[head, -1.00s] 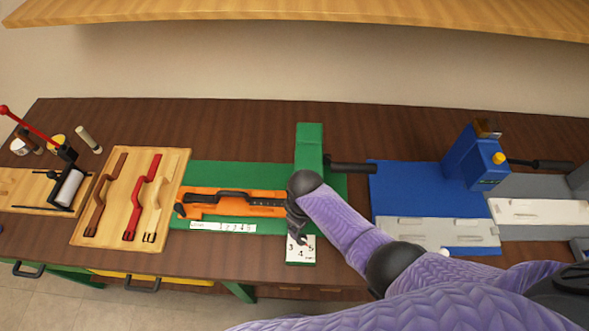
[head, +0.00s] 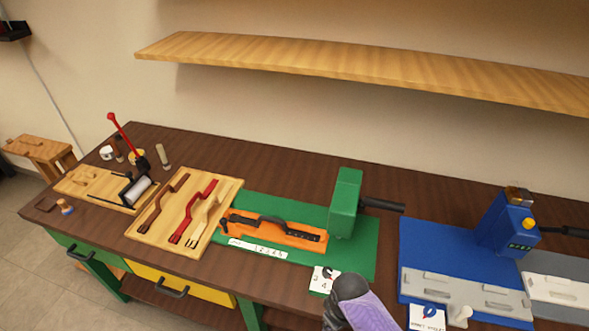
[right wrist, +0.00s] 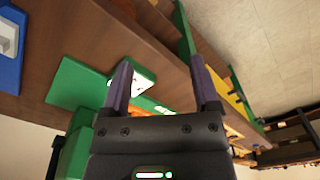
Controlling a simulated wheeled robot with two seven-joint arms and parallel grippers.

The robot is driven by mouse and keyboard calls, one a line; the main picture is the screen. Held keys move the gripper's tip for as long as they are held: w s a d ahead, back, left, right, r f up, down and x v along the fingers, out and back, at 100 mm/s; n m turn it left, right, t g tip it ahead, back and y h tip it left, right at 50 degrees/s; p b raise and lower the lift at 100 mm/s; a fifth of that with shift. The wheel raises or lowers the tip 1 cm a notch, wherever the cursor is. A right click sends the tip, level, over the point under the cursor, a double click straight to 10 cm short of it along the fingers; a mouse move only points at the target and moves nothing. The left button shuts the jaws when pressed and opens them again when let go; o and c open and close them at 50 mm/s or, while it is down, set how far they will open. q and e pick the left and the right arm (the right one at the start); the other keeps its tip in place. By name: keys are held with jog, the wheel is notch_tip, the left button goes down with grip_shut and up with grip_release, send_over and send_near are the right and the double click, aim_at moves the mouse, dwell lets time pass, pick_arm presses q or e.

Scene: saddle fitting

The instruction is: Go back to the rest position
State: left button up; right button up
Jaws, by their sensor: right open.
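My right arm (head: 352,303) comes in at the bottom of the head view, with its dark end by the front edge of the bench, beside the white number card (head: 323,280). In the right wrist view my right gripper (right wrist: 162,88) is open, its two fingers apart with nothing between them. The green station (head: 345,203) shows past the fingers there. In the head view a dark strap (head: 273,223) lies in the orange holder (head: 310,243) on the green base, apart from my arm. My left gripper is in neither view.
A wooden board (head: 150,236) with brown, red and cream straps lies left of the green station. A blue station (head: 418,240) stands to its right. A wooden shelf (head: 350,70) hangs above the bench. The floor (head: 30,270) is clear at left.

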jog(key=s+d+f+m+b, duration=0.15)
jog(key=s+f+b, duration=0.4)
jog(key=f, duration=0.55)
jog(key=s+d+f+m+b, duration=0.1)
jog(key=s+d+f+b, duration=0.35)
jog(key=f, duration=0.65)
pick_arm(q)
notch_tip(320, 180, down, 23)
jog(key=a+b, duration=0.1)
jog(key=b, duration=1.1)
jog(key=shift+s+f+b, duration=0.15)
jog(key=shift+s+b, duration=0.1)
jog(key=shift+b, duration=0.1)
pick_arm(e)
jog(key=s+d+f+m, duration=0.2)
jog(key=s+f, duration=1.3)
jog(key=s, duration=0.3)
jog(key=shift+d, duration=0.3)
